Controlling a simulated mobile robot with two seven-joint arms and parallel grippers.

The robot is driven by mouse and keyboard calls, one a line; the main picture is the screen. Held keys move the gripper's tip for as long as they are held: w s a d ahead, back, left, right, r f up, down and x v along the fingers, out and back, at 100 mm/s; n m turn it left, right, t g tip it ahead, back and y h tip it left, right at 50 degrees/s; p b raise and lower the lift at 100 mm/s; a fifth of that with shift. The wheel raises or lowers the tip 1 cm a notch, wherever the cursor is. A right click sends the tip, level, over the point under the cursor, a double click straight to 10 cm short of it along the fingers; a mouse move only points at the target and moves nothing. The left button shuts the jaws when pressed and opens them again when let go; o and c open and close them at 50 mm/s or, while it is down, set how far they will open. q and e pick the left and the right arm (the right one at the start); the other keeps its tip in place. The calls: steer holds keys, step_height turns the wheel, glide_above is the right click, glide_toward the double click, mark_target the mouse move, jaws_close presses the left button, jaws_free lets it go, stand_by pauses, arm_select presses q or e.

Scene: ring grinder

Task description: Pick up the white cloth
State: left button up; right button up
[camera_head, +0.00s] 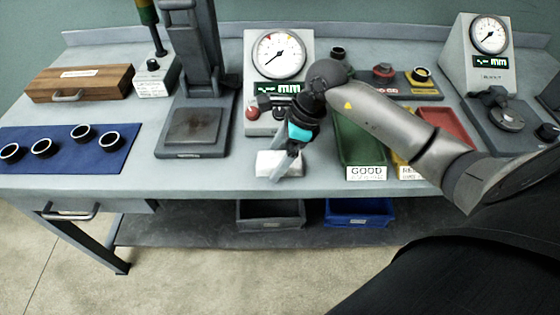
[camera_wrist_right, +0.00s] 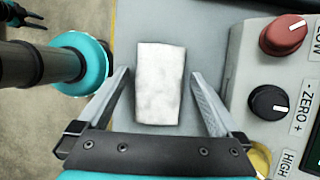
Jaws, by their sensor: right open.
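The white cloth (camera_head: 265,163) lies flat on the grey workbench as a folded rectangle, near the front edge. In the right wrist view, the cloth (camera_wrist_right: 160,84) is fully visible between my right gripper's fingers. My right gripper (camera_head: 281,166) points down at the cloth, and its fingers cover part of it in the head view. Its fingers (camera_wrist_right: 160,82) are spread wide, one on each side of the cloth, with gaps. Whether the fingertips have reached the bench height is unclear. My left gripper is not in the head view; a dark forked shape in the wrist view's upper left corner may be it.
A gauge unit (camera_head: 279,52) with a red knob (camera_wrist_right: 284,36) and a black knob (camera_wrist_right: 268,102) stands just behind the cloth. The green GOOD tray (camera_head: 347,128) is to the right, and a press stand base (camera_head: 193,132) to the left. The bench front edge is close.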

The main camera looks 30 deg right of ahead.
mark_target(278, 159)
steer(key=shift+c, duration=0.2)
steer(key=c, duration=1.1)
steer(key=shift+r, duration=0.1)
steer(key=shift+r+p, duration=0.15)
steer(key=shift+p, duration=0.15)
step_height(278, 159, up, 20)
steer(key=p, duration=0.2)
steer(key=shift+p, duration=0.3)
steer(key=o, duration=0.8)
steer(key=c, duration=0.7)
